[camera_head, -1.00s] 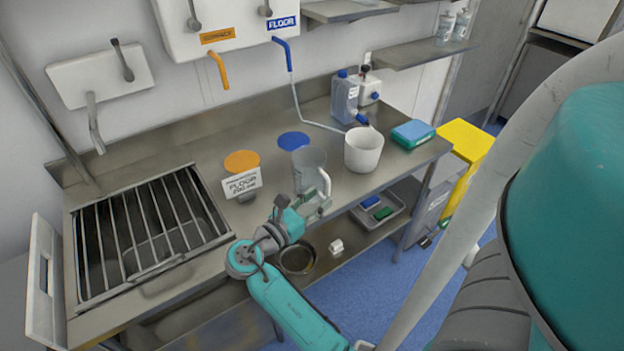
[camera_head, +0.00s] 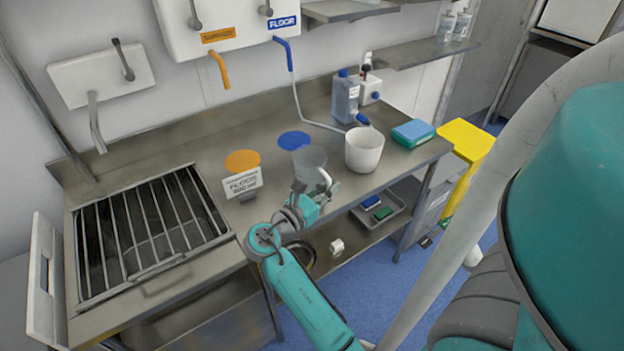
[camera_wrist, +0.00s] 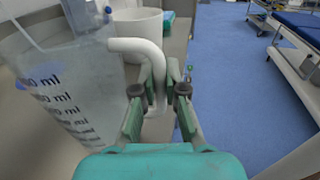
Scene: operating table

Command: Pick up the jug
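The jug (camera_head: 309,158) is a clear, greyish measuring vessel with a pale handle. It appears upright on the steel counter near its front edge. In the wrist view the jug (camera_wrist: 62,85) fills the left side, with dark "ml" marks on its wall. Its white handle (camera_wrist: 150,52) bends down between my two fingers. My gripper (camera_head: 318,188) is at the handle on the jug's front right side. The jug's base is partly hidden by my gripper.
A white bucket (camera_head: 364,150) stands just right of the jug. A grated sink (camera_head: 150,235) is at the left. Bottles (camera_head: 345,97) stand at the back.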

